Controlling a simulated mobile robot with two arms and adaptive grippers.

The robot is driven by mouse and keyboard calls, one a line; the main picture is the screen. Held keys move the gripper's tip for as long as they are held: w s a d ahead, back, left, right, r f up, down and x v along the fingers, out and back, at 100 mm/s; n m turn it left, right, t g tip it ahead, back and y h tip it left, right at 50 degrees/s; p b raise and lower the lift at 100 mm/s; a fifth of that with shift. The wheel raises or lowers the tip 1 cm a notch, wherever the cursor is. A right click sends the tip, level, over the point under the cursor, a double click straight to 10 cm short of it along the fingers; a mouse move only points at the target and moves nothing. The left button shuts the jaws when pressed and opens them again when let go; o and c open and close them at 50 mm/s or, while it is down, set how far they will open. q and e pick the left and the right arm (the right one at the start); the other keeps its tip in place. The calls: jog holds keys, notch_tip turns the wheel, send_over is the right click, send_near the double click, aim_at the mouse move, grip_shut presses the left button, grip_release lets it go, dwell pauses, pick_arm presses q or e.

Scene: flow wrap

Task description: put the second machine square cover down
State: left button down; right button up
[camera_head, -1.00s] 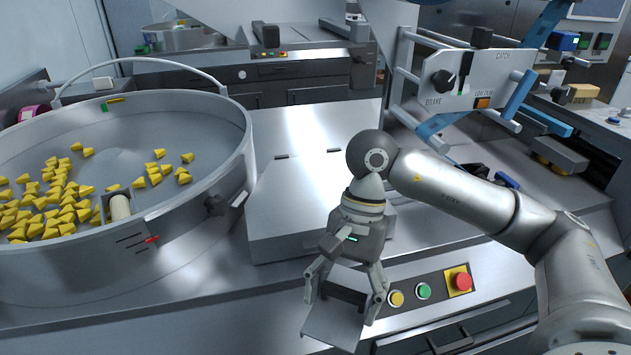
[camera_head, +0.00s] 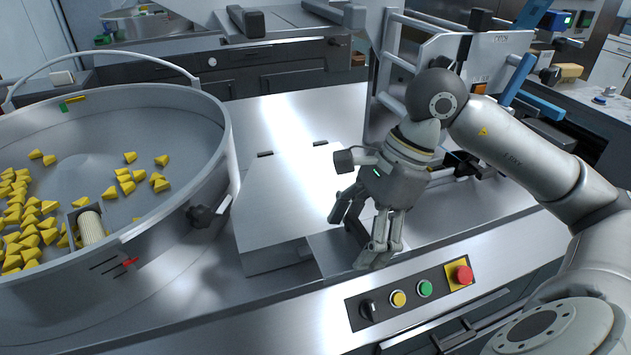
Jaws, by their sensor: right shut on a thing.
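A flat grey metal square cover (camera_head: 330,254) shows at the front right corner of a raised metal housing (camera_head: 285,205). My right gripper (camera_head: 360,232) is over the machine's front part, pointing down, and shut on the cover. Its fingers and body hide the cover's right part. I cannot tell whether the cover touches the machine top or hangs just above it. My left gripper is out of view.
A large round bowl (camera_head: 217,150) with several yellow pieces stands at the left. A button panel (camera_head: 375,310) with a knob and yellow, green and red buttons lies just in front. A metal frame with a blue handle (camera_head: 519,80) stands behind my right arm.

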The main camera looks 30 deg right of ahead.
jog(key=w+d+p, duration=0.1)
jog(key=w+p, duration=0.1)
jog(key=w, duration=0.3)
jog(key=w+d+p, duration=0.1)
jog(key=w+p, duration=0.1)
jog(key=w, duration=0.3)
jog(key=w+d+p, duration=0.1)
jog(key=w+p, duration=0.1)
jog(key=w, duration=0.3)
jog(key=shift+w+d, duration=0.25)
jog(key=shift+d, duration=0.05)
jog(key=shift+w, duration=0.1)
jog(key=shift+d+f+p, duration=0.1)
jog(key=shift+f+p, duration=0.6)
jog(key=shift+f, duration=1.05)
jog(key=shift+f+b, duration=0.2)
jog(key=shift+b, duration=0.1)
jog(key=o, duration=1.2)
jog(key=shift+c, duration=0.2)
jog(key=shift+r, duration=0.15)
